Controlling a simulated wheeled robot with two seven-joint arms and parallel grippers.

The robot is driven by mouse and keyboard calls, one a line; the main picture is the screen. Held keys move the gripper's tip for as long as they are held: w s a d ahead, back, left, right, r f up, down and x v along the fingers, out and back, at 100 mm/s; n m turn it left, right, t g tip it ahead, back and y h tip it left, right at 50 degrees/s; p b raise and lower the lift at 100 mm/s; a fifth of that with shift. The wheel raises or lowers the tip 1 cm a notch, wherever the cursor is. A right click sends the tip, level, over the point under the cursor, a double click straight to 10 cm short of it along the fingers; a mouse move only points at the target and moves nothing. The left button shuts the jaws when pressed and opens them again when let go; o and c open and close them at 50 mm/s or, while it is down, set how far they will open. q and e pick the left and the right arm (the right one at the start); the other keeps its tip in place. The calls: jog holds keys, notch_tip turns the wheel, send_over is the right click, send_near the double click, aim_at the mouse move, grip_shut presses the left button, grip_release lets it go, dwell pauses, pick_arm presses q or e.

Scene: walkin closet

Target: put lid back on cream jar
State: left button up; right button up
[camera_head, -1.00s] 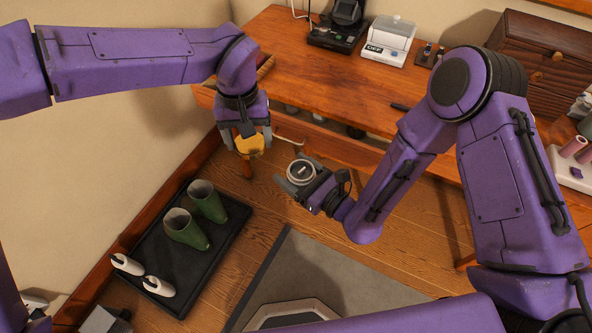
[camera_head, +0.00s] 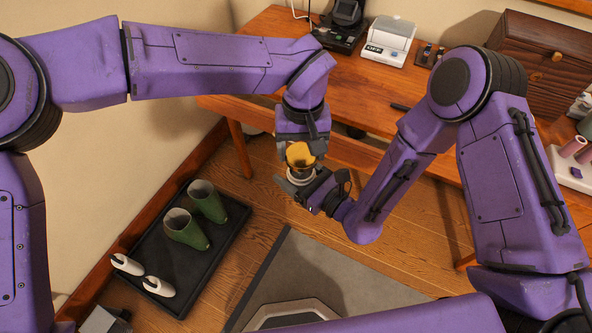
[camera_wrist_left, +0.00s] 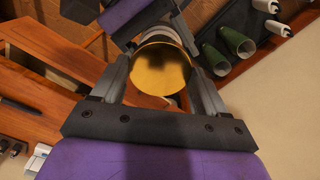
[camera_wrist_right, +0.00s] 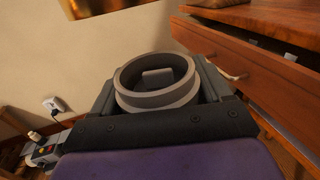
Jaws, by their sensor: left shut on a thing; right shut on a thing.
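The gold lid (camera_head: 301,153) is between the fingers of my left gripper (camera_head: 302,160), directly above the jar in the head view. The lid's broad gold face (camera_wrist_left: 160,70) shows in the left wrist view, with the jar (camera_wrist_left: 155,35) partly hidden behind it. My right gripper (camera_head: 298,186) is shut on the jar, coming in from the right. The jar's grey round rim and recess (camera_wrist_right: 155,90) show between its fingers in the right wrist view. I cannot tell whether lid and jar touch.
The wooden desk (camera_head: 365,95), with its drawer front, stands behind both grippers. A black tray (camera_head: 195,240) with green boots and white shoes lies on the floor at left. A grey mat (camera_head: 330,272) lies in front.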

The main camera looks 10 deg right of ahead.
aim_at(301, 180)
pick_arm(q)
jog(key=shift+f, duration=1.15)
jog(key=shift+w, duration=0.1)
jog(key=shift+f, duration=0.85)
jog(key=shift+f, duration=0.9)
jog(key=shift+a+r, duration=0.1)
jog(key=shift+r, duration=0.25)
jog(key=shift+f, duration=0.5)
dwell(2.3)
jog(key=shift+r, duration=0.4)
jog(key=shift+r, duration=0.5)
dwell(0.6)
